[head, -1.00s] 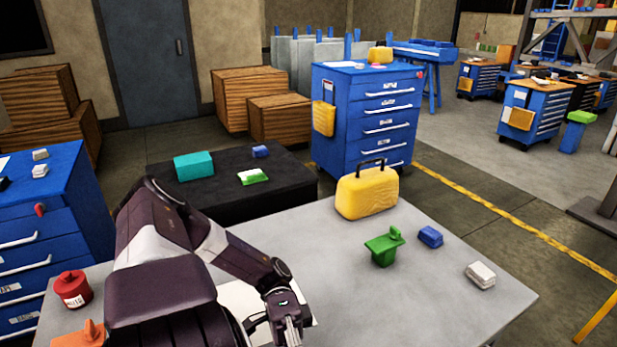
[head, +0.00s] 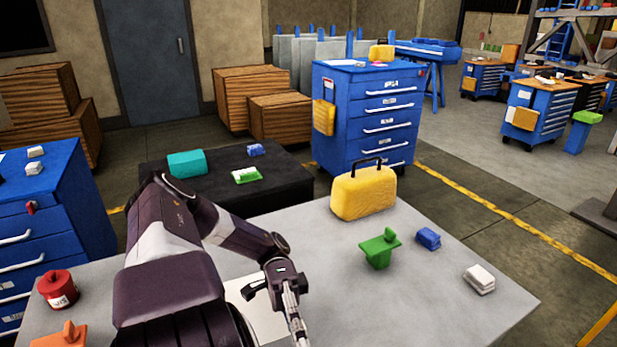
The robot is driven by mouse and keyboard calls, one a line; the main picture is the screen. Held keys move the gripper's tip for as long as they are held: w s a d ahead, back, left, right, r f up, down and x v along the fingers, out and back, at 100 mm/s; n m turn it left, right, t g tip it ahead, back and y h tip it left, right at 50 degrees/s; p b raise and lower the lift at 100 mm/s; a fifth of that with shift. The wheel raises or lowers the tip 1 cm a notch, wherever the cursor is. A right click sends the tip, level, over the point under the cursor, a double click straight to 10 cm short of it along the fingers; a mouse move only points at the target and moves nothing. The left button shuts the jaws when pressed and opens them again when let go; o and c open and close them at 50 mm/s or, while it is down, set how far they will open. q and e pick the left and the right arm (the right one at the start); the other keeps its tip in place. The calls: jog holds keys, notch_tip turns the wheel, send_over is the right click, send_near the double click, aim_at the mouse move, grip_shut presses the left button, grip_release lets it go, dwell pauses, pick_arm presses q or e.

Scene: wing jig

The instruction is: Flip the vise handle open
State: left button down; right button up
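A green block-like fixture with a raised knob (head: 379,250) stands on the grey table, right of the middle. It may be the vise, but I cannot make out a clear handle. An orange object (head: 62,337) at the bottom left edge is partly cut off; I cannot tell what it is. My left gripper (head: 300,335) points down over the front middle of the table, left of and nearer than the green fixture, and apart from it. Its fingers look narrow and close together, and their tips are hard to make out. My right gripper is not in view.
A yellow case (head: 363,193) stands behind the green fixture. A blue block (head: 428,238) and a white block (head: 479,279) lie to its right. A red canister (head: 57,289) stands at the left. The grey table (head: 400,310) is clear in front of the green fixture.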

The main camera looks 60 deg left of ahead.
pick_arm(q)
jog(key=shift+w+a, duration=0.2)
jog(key=shift+a, duration=0.35)
jog(key=shift+w+a, duration=0.15)
jog(key=shift+a, duration=0.4)
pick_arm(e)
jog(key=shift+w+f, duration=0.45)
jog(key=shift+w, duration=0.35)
